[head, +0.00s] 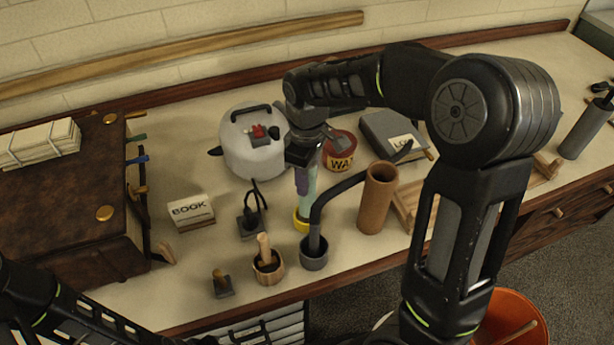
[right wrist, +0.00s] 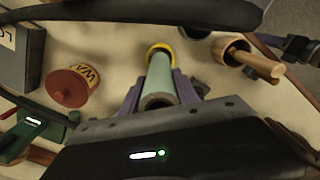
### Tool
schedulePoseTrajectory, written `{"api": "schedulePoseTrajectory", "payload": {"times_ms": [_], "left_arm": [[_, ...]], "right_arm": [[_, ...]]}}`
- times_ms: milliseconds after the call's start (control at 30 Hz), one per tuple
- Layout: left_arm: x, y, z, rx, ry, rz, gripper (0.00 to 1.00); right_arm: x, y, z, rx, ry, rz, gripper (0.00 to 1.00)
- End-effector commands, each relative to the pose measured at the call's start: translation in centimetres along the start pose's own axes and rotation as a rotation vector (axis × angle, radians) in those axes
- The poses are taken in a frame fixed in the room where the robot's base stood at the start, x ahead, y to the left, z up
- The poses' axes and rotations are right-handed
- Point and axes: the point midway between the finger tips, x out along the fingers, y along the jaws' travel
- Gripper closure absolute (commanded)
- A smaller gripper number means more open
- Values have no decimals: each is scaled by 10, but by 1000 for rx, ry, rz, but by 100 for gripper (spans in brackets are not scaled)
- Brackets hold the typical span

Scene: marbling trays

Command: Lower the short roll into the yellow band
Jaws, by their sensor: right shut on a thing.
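The short roll (head: 304,204) is a pale green, hollow tube, held roughly upright. My right gripper (head: 303,184) is shut on it with purple fingers. In the right wrist view the roll (right wrist: 165,86) shows between the fingers, its open near end facing the camera. The yellow band (head: 299,223) is a ring low on the table at the roll's lower end. In the right wrist view the yellow band (right wrist: 152,49) curves around the roll's far end. I cannot tell how deep the roll's end sits in it. My left gripper is out of view; only part of the left arm shows.
A grey pot (head: 314,260) with a curved black tube stands close in front of the band. A brown cylinder (head: 376,202) is to the right, a black stand (head: 250,226) to the left. A white canister (head: 252,150) and a red tin (head: 341,162) stand behind.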

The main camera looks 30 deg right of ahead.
Motion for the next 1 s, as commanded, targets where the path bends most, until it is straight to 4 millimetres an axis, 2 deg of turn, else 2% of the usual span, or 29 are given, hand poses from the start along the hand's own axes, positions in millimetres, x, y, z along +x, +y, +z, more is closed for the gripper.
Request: {"api": "schedulePoseTrajectory", "payload": {"times_ms": [1000], "left_arm": [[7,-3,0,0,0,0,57]], "right_arm": [[10,0,0,0,0,0,100]]}}
